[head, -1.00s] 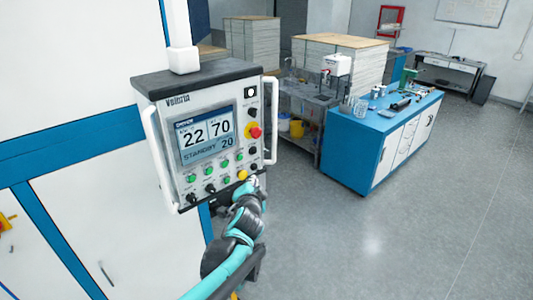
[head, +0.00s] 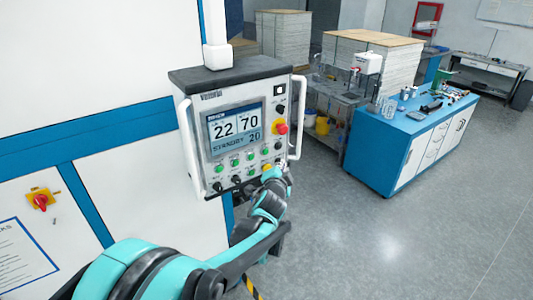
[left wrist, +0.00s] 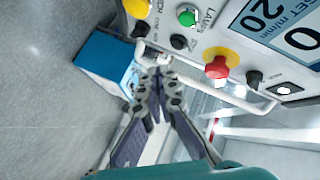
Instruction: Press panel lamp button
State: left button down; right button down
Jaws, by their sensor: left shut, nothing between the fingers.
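The control panel (head: 200,100) hangs in the middle of the head view, its screen reading 22, 70 and STANDBY 20. The green lamp button (left wrist: 187,16), beside lettering that looks like LAMP, shows in the left wrist view; it seems to be the right-hand green button (head: 265,151) in the head view. My left gripper (left wrist: 160,62) is shut and empty near the panel's lower right edge. In the wrist view its tips are apart from the green button. It also shows in the head view (head: 283,168), where the exact gap is unclear. My right gripper is not in view.
A red stop button (left wrist: 217,65), a yellow button (left wrist: 137,8) and a black knob (left wrist: 180,42) are near the green button. A white handle (head: 299,118) borders the panel's right side. A blue workbench (head: 385,150) stands right, with open floor before it.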

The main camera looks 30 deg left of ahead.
aim_at(265, 151)
pick_arm(q)
jog(key=shift+w+a, duration=0.35)
jog(key=shift+a, duration=0.55)
jog(key=shift+w+a, duration=0.4)
jog(key=shift+a, duration=0.45)
jog(key=shift+w+a, duration=0.35)
jog(key=shift+a, duration=0.55)
jog(key=shift+b, duration=0.3)
jog(key=shift+w+a, duration=0.15)
jog(key=shift+a, duration=0.25)
jog(key=shift+w+a, duration=0.15)
jog(key=shift+a, duration=0.25)
jog(key=shift+s+d, duration=0.35)
jog(key=shift+d, duration=0.45)
